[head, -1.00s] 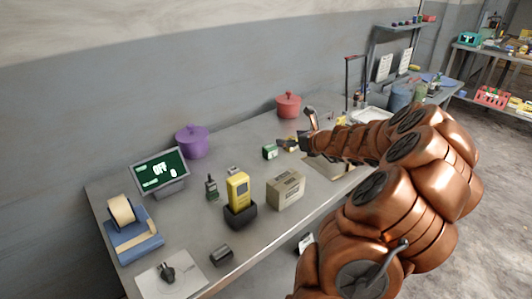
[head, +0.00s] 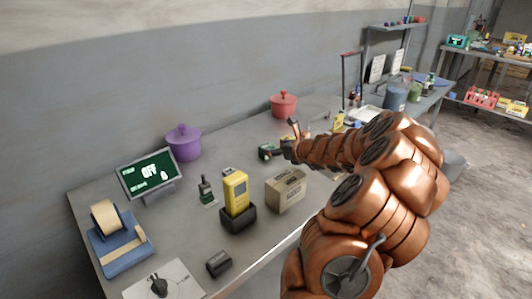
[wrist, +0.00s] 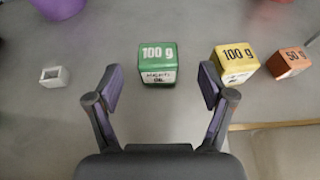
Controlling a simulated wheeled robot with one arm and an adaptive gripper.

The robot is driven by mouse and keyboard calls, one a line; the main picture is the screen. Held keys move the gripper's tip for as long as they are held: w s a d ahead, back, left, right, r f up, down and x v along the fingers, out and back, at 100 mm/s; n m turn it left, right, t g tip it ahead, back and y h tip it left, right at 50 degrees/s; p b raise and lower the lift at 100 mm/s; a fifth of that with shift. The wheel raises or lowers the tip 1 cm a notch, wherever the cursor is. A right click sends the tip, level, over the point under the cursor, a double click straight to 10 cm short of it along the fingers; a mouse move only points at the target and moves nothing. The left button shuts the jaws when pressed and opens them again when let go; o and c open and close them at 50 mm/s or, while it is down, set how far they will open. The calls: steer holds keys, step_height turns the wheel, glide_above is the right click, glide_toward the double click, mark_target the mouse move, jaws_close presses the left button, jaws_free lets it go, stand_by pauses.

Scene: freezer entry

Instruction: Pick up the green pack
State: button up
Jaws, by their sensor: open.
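The green pack (wrist: 158,62) is a small green block marked "100 g" with a white label on its front. It sits upright on the grey table, centred just ahead of my gripper (wrist: 162,88) in the wrist view. My gripper's two fingers are spread wide and empty, with the pack beyond the tips and between their lines. In the head view the green pack (head: 265,151) is partly hidden by my gripper (head: 279,153), which is low over the table.
Right of the pack stand a yellow "100 g" block (wrist: 235,62) and an orange block (wrist: 290,62). A small white hollow cube (wrist: 54,76) lies left. A purple pot (head: 183,143), red pot (head: 284,105) and cardboard box (head: 286,190) stand around on the table.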

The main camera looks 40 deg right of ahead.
mark_target(269, 147)
steer(key=x, duration=0.3)
steer(key=shift+w+a+f, duration=0.1)
steer(key=shift+a+f, duration=0.05)
steer(key=shift+p+x, duration=0.3)
steer(key=shift+x, duration=0.45)
steer(key=shift+c, duration=0.4)
steer(key=c, duration=1.2)
